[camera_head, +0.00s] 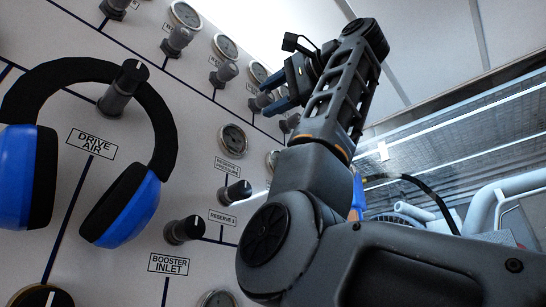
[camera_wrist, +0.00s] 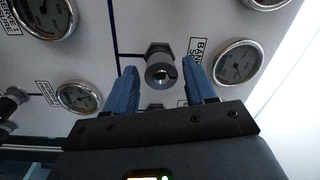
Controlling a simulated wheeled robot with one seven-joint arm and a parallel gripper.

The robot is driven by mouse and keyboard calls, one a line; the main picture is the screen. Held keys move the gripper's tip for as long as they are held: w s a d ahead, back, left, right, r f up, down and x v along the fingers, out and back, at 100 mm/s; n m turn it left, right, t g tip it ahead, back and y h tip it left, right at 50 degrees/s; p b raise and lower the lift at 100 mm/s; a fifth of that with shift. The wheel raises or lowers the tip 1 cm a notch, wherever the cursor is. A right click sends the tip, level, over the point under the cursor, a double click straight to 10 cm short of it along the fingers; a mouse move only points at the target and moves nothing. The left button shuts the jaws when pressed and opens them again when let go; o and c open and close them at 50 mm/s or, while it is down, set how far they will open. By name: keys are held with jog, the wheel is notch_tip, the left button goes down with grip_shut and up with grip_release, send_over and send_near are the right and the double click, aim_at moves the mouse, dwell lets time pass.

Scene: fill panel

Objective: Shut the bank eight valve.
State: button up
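In the wrist view, a grey valve (camera_wrist: 160,75) with a hex base and round knob sits on the panel, seen nearly end-on. A label reading "BANK" (camera_wrist: 196,46) is beside it, partly hidden by my right finger, so its number cannot be read. My gripper (camera_wrist: 160,67) is open, with one blue finger on each side of this valve. Whether the fingers touch the knob cannot be told. In the head view my gripper (camera_head: 279,93) is close to the panel at the row of bank valves, and the valve at the fingers is mostly hidden.
Gauges flank the valve in the wrist view, one at right (camera_wrist: 237,63) and one at left (camera_wrist: 78,97). In the head view, blue headphones (camera_head: 125,208) hang on the drive air knob (camera_head: 122,88). Reserve (camera_head: 236,191) and booster inlet (camera_head: 184,230) knobs protrude below the gripper.

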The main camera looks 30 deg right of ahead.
jog(key=shift+o, duration=0.2)
jog(key=b+v, duration=0.5)
jog(key=v, duration=0.2)
jog(key=shift+s+d, duration=0.15)
jog(key=shift+s, duration=0.25)
dwell(0.5)
